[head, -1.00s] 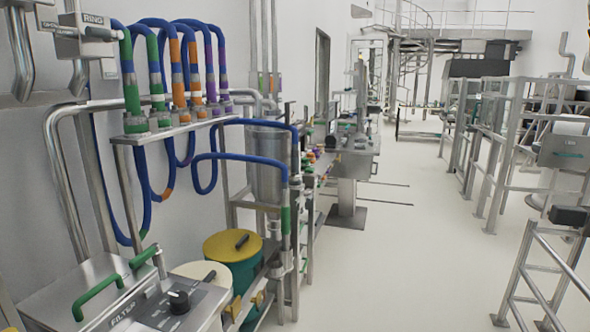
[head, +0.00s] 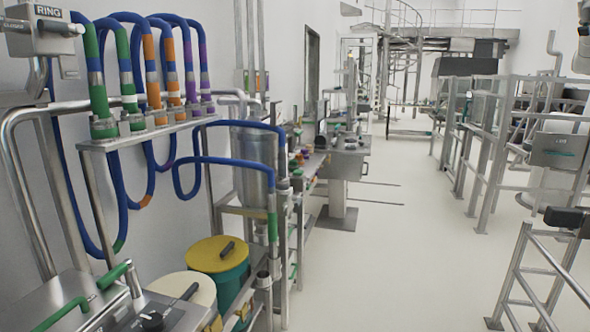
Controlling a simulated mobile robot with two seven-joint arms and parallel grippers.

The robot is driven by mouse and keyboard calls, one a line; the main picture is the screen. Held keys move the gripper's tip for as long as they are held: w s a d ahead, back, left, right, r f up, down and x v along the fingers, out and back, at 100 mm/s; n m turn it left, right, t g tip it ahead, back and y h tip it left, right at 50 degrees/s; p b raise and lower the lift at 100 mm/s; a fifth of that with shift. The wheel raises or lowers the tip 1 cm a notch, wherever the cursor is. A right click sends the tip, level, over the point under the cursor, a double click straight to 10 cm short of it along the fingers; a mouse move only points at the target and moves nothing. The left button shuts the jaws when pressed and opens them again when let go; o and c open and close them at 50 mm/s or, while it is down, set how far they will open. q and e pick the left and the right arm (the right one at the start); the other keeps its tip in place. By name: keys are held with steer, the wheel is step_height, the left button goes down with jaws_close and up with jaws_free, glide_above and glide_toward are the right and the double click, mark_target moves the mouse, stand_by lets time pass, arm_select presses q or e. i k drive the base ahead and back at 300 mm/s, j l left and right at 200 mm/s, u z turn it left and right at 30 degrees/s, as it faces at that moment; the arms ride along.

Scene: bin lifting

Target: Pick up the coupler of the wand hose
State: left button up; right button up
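Several blue hoses with coloured bands hang in loops from a steel rack (head: 95,143) on the left wall. Their ends sit in metal couplers, such as the one under the green-banded hose (head: 98,85) at the left. Another blue hose (head: 230,163) arches over to the right. Its green-banded end (head: 272,225) points down to a metal coupler (head: 274,262) beside the bins. No label shows which hose is the wand hose. Neither of my grippers is recognisable in view.
A yellow-lidded green bin (head: 218,254) and a cream-lidded bin (head: 187,287) stand below the hoses. A steel filter unit (head: 75,305) is at the lower left. Steel railings (head: 515,270) stand at the right. The pale floor (head: 385,250) between is clear.

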mark_target(282, 177)
steer(key=i+z, duration=0.2)
steer(key=i, duration=1.15)
steer(key=i+l+u, duration=0.15)
steer(key=i+u, duration=0.35)
steer(key=i+l+u, duration=0.45)
steer(key=i, duration=0.15)
steer(key=i+l+u, duration=0.5)
